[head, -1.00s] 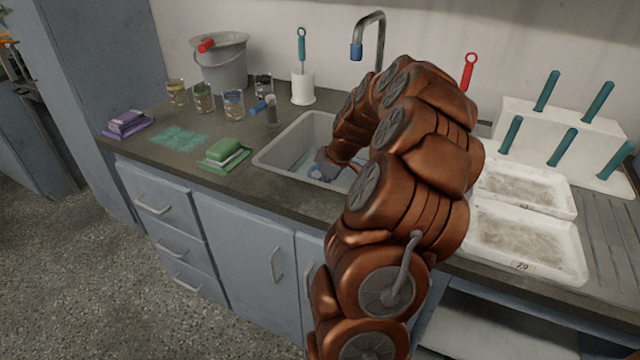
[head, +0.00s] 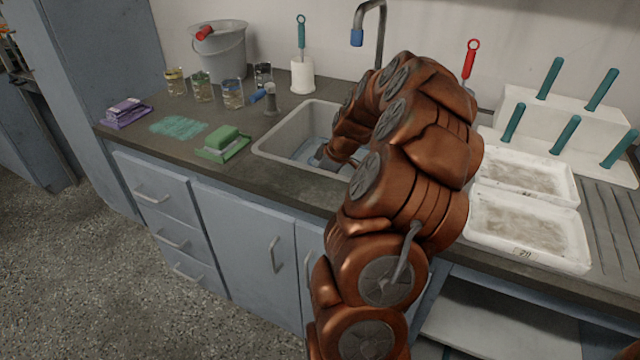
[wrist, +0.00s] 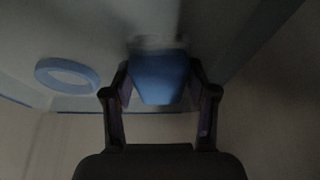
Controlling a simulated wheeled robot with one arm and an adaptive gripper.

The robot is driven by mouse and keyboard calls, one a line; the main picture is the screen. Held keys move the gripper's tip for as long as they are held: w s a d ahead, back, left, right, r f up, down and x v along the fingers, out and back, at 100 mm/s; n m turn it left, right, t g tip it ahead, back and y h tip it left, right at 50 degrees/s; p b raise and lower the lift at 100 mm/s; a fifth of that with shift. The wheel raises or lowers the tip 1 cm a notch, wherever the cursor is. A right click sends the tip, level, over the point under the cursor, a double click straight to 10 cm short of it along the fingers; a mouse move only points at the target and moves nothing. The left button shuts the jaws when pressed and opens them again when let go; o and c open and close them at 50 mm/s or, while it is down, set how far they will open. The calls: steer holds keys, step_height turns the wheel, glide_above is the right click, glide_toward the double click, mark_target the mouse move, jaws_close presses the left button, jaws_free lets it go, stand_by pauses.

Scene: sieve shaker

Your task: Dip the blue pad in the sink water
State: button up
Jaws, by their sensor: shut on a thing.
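The sink (head: 268,142) is set into the counter, with bluish water (head: 312,150) in its basin. My gripper (head: 320,158) reaches down into the basin, partly hidden by my arm in the head view. In the dim wrist view, my gripper (wrist: 160,90) is shut on the blue pad (wrist: 160,80), which sits between both fingers. The pad's far end is pale and blurred against the grey surface. The pad is hidden in the head view. I cannot tell how deep it is in the water.
A blue ring (wrist: 67,76) lies left of the pad in the wrist view. The faucet (head: 370,20) rises behind the sink. White trays (head: 528,230) stand right.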

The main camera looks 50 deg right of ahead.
step_height(320, 180, up, 20)
steer(key=p, duration=0.4)
stand_by(1.2)
steer(key=shift+a+r+p, duration=0.1)
steer(key=shift+p, duration=0.2)
